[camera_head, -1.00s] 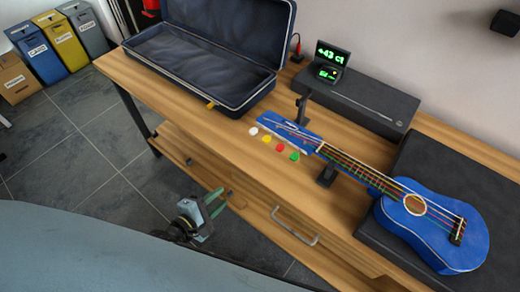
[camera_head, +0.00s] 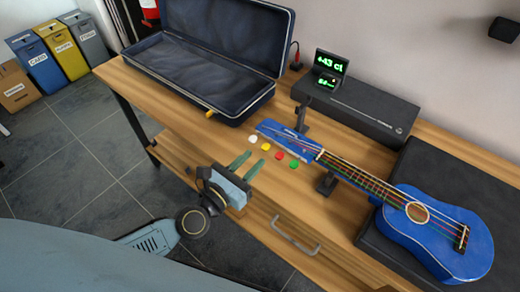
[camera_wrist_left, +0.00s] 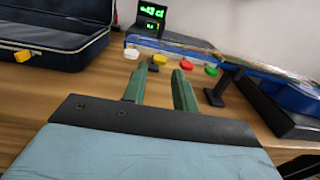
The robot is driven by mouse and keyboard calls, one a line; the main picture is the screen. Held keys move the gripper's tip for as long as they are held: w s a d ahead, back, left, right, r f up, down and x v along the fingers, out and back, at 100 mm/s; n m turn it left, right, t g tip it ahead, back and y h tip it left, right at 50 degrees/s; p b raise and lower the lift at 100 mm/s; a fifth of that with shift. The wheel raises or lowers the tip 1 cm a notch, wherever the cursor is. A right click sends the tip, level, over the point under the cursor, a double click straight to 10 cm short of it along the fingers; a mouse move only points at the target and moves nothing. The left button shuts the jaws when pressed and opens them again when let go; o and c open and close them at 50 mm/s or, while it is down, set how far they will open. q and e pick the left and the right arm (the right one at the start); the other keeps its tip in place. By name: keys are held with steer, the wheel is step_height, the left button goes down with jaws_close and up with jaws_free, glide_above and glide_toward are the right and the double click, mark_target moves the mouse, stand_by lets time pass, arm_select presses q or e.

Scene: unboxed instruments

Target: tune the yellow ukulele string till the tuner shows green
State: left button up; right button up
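The blue ukulele (camera_head: 430,232) lies with its body on a dark mat, its neck on stands, its headstock (camera_head: 285,138) toward the left. Its coloured strings run along the neck. In front of the headstock sit a white knob (camera_head: 252,139), a yellow knob (camera_head: 266,147), a red knob (camera_head: 279,155) and a green knob (camera_head: 294,165). The tuner screen (camera_head: 331,62) reads about "+43 ct" in green. My left gripper (camera_head: 255,158) is open and empty, fingers pointing at the knobs. In the left wrist view the yellow knob (camera_wrist_left: 159,60) shows between and beyond the fingertips.
An open dark instrument case (camera_head: 205,85) stands left on the wooden table (camera_head: 180,112). A long dark box (camera_head: 360,105) lies behind the headstock. Stands (camera_head: 326,183) hold the neck. A drawer handle (camera_head: 296,238) sticks out from the table front.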

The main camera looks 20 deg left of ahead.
mark_target(263, 150)
arm_select(q)
steer(key=x, duration=0.3)
steer(key=shift+w+d, duration=0.2)
steer(key=shift+w, duration=0.35)
arm_select(e)
steer(key=shift+s+a+r, duration=0.1)
steer(key=shift+a+r, duration=0.1)
steer(key=shift+a, duration=0.05)
arm_select(q)
steer(key=shift+c, duration=0.5)
arm_select(e)
steer(key=shift+s+d, duration=0.1)
arm_select(q)
jaws_close()
